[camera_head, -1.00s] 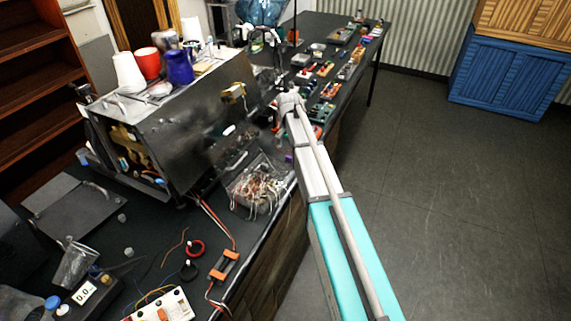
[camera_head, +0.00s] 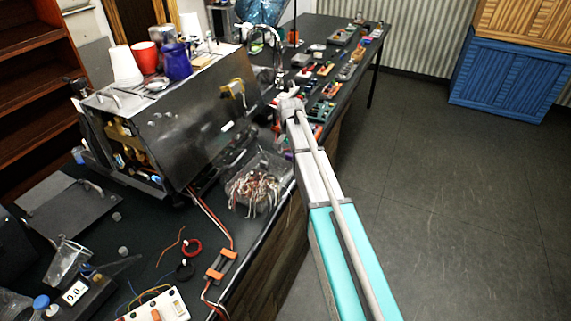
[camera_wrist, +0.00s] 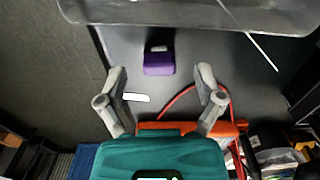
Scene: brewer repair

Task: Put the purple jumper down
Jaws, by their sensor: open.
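The purple jumper (camera_wrist: 159,64) is a small purple block with a dark and grey end. It lies on the dark worktop (camera_wrist: 185,105) in the wrist view. My gripper (camera_wrist: 161,71) is open, with one finger to the left and one to the right of the jumper. There is a clear gap on both sides, and neither finger touches it. In the camera_head view I cannot make out the jumper, and my gripper's fingers are hidden at the far end of my arm.
A clear bin of wires (camera_head: 255,185) stands on the bench; its grey rim (camera_wrist: 190,18) is just beyond the jumper. A metal brewer (camera_head: 190,125) stands to the left. Red cable and an orange part (camera_wrist: 190,127) lie close below my fingers. Several small parts line the far bench.

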